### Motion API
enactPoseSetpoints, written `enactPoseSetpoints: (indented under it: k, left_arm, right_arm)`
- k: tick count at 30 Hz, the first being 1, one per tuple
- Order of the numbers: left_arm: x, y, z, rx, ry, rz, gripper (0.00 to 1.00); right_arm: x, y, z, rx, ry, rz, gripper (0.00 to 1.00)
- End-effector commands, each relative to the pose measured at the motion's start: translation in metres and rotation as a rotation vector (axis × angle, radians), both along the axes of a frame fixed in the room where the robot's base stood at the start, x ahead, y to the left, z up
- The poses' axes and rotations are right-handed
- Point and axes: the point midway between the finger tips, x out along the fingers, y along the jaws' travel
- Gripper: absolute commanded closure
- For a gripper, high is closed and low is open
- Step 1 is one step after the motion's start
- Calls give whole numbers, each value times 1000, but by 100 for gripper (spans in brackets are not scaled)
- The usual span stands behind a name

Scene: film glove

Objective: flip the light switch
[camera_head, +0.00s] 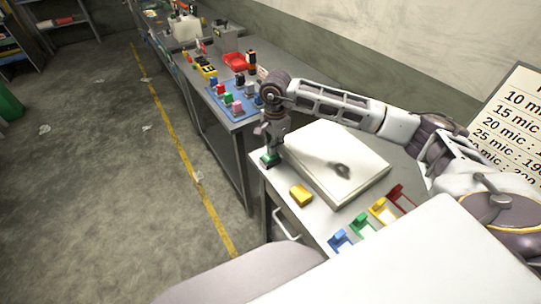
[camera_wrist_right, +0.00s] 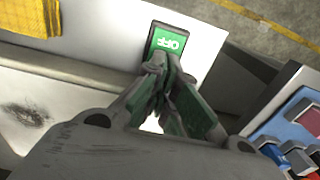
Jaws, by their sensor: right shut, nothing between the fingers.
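The light switch (camera_head: 268,160) is a small green block at the left edge of the metal table, left of the white slab. In the right wrist view the switch (camera_wrist_right: 170,39) shows a green face in a dark frame, with the word OFF upside down. My right gripper (camera_head: 269,149) points down right over it. In the right wrist view the gripper (camera_wrist_right: 158,62) is shut and empty, its fingertips at the near edge of the switch's face. I cannot tell whether they touch it. My left gripper is not in view.
A white slab (camera_head: 335,172) with a dark smudge covers much of the table. A yellow block (camera_head: 300,195) lies in front of it, and several coloured holders line the right. A blue board (camera_head: 222,105) with coloured blocks stands on the farther table. Floor at left is mostly open.

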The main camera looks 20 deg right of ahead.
Motion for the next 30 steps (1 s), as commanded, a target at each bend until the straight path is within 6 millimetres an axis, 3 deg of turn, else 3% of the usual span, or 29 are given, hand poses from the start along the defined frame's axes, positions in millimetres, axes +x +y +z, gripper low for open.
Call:
enactPoseSetpoints:
  k: [30]
  left_arm:
    - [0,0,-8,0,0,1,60]
  right_arm:
    - [0,0,-10,0,0,0,100]
